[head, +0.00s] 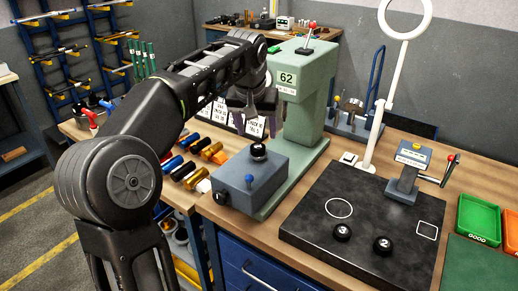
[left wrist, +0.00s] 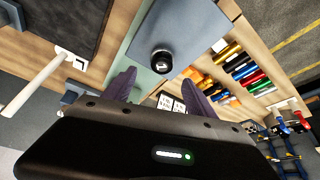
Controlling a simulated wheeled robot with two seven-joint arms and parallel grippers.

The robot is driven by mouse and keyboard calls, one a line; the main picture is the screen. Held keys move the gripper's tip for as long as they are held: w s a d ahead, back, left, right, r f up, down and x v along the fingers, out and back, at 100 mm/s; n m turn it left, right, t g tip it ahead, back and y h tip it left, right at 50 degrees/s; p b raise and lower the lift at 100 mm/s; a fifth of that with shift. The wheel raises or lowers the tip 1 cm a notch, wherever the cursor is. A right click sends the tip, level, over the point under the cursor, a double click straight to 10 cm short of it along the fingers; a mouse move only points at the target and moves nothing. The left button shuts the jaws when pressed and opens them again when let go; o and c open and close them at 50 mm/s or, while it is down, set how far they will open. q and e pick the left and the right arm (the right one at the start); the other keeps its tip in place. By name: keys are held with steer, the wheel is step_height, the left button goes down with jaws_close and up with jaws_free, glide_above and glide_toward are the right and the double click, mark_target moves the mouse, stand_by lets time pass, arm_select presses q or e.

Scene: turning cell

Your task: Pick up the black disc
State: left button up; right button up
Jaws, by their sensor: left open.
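A black disc (head: 258,151) sits on top of the grey block (head: 240,180) at the foot of the green press (head: 300,100). In the left wrist view the disc (left wrist: 162,61) shows on the grey block (left wrist: 185,30), just beyond and between my fingertips. My left gripper (head: 252,110) is open and empty, above the disc and apart from it; its spread fingers show in the left wrist view (left wrist: 161,86). Two more black discs, one (head: 343,232) and another (head: 382,245), lie on the black plate. My right gripper is out of view.
The black plate (head: 310,225) carries a grey stand with a lever (head: 408,170). A white ring lamp (head: 384,90) rises behind it. Coloured cylinders (head: 190,165) lie left of the press. A green bin (head: 478,220) stands at the right.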

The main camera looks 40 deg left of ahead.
mark_target(258, 147)
arm_select(q)
steer(key=shift+x, duration=1)
steer(key=p+x, duration=0.1)
steer(key=x, duration=0.4)
steer(key=shift+a+f, duration=0.1)
steer(key=shift+a, duration=0.05)
steer(key=shift+s, duration=0.1)
steer(key=shift+c, duration=0.4)
jaws_close()
